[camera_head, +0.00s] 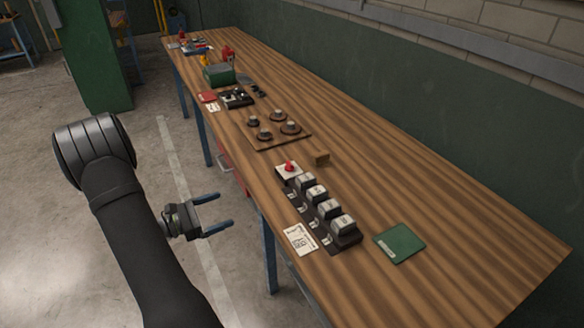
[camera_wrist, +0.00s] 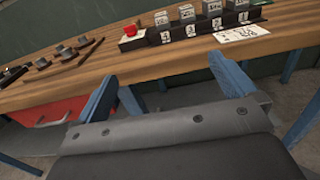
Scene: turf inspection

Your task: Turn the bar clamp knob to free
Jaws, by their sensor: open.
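No part is labelled clearly enough for me to be sure which is the bar clamp knob. A red knob (camera_head: 289,166) sits on a small pale box (camera_head: 286,174) at the end of a dark rack; it also shows in the wrist view (camera_wrist: 130,31). Several round dark knobs stand on a brown board (camera_head: 269,144) farther along the bench. My gripper (camera_head: 224,210) is open and empty, in the air off the bench's front edge. In the wrist view its two blue fingers (camera_wrist: 167,78) are wide apart, with nothing between them.
A red drawer (camera_wrist: 48,112) sits under the bench. The right part is mostly bare.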

